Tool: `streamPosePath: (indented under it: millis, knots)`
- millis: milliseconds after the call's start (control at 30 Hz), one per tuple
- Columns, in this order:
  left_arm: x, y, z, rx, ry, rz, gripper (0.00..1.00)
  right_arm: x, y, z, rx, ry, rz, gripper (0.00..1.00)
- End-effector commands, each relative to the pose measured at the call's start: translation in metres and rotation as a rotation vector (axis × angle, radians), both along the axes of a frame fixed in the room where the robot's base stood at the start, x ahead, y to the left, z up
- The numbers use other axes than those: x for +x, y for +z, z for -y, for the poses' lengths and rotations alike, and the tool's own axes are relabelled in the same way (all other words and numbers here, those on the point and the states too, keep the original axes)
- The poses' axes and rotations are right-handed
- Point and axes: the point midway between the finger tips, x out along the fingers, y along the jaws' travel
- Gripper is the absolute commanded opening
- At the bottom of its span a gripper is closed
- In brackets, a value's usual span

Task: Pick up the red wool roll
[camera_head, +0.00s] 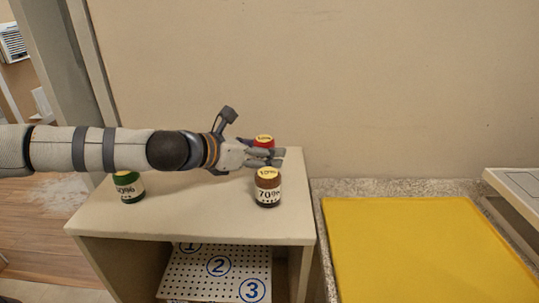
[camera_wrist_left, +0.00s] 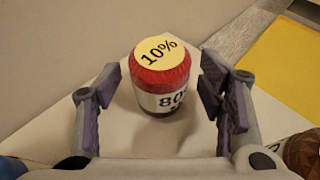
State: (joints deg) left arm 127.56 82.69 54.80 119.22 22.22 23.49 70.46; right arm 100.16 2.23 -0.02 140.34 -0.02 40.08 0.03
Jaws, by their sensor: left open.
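The red wool roll (camera_head: 263,140) stands upright on the top of a cream shelf unit (camera_head: 190,225), partly hidden behind my left gripper in the head view. The left wrist view shows the red roll (camera_wrist_left: 162,80) with a yellow "10%" top and a white label on its side. My left gripper (camera_head: 281,157) is open, and its fingers (camera_wrist_left: 164,88) lie on either side of the red roll, apart from it. My right gripper is not in view.
A brown roll (camera_head: 267,188) stands just in front of the left gripper. A green roll (camera_head: 128,188) stands at the left, below my arm. A yellow mat (camera_head: 420,245) lies on a speckled surface to the right. A wall rises behind.

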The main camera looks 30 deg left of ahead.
Motion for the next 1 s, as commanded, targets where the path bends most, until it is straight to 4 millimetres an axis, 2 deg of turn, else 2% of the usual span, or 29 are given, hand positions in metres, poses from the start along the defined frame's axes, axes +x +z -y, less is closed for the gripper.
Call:
streamPosePath:
  millis: [33, 267, 367, 500, 533, 833, 933, 1000]
  knots:
    - [0.005, -0.007, 0.002, 0.001, -0.001, -0.006, 0.63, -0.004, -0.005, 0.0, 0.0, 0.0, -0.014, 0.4]
    - [0.008, 0.0, 0.002, -0.001, 0.0, 0.006, 0.63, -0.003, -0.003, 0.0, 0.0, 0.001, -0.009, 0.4]
    - [0.008, 0.001, 0.002, -0.001, 0.0, 0.006, 0.45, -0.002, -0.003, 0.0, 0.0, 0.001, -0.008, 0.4]
    - [0.008, 0.0, 0.002, -0.001, 0.0, 0.005, 0.13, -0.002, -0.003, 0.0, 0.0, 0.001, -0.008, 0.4]
    - [0.008, 0.0, 0.002, -0.001, 0.0, 0.005, 0.1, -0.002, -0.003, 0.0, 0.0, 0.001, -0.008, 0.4]
    - [0.008, 0.003, 0.002, -0.001, 0.001, 0.006, 0.1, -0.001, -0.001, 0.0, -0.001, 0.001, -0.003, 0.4]
    - [0.008, 0.018, 0.002, 0.0, 0.001, 0.013, 0.1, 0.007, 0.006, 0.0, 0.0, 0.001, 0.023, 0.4]
    - [0.008, 0.036, 0.002, 0.0, 0.0, 0.024, 0.1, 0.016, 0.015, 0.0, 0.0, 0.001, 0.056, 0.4]
